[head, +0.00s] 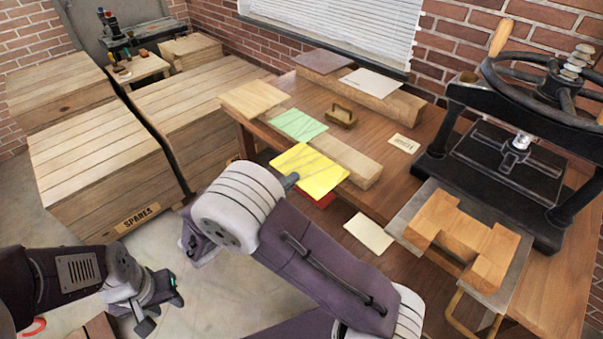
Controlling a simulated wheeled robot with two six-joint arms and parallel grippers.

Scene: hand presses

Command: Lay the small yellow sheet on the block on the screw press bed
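The small yellow sheet (318,172) lies at the front edge of the table, partly over a long wooden board. My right gripper (290,182) is at the sheet's left edge, mostly hidden behind my own arm. I cannot tell whether it grips the sheet. A notched wooden block (465,238) sits on a grey plate (403,222) in front of the black screw press (550,225), well to the right of the sheet. My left gripper (162,302) is at the lower left over the floor, away from the table, with its fingers apart and empty.
A green sheet (299,124), a red item (318,200) and a cream sheet (368,233) lie on the table. A wooden board (350,160), a brass-handled tool (342,115) and a small card (404,143) are also there. Crates (95,170) stand at the left.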

